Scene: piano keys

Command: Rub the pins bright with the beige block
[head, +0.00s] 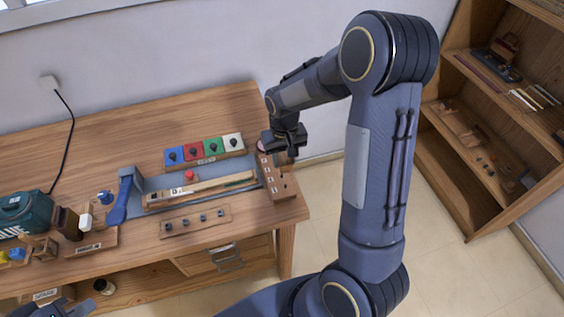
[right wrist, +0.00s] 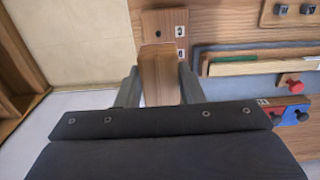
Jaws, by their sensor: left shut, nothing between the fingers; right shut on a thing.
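My right gripper (head: 285,143) is over the back end of the wooden strip with holes (head: 283,190) at the bench's right end. It is shut on a brown wooden piece (right wrist: 160,75), between the fingers in the right wrist view. A pale beige block (head: 86,221) stands on a small wooden base at the left. Several dark pegs, seemingly the pins (head: 203,218), stand in a row on a wooden board at the front. Two of them show top right in the right wrist view (right wrist: 280,10). My left gripper (head: 80,309) is shut and empty at the bottom left, partly cut off.
A blue tool (head: 124,195) and a teal case (head: 24,213) are at left. Shelves (head: 490,130) stand right, beyond open floor.

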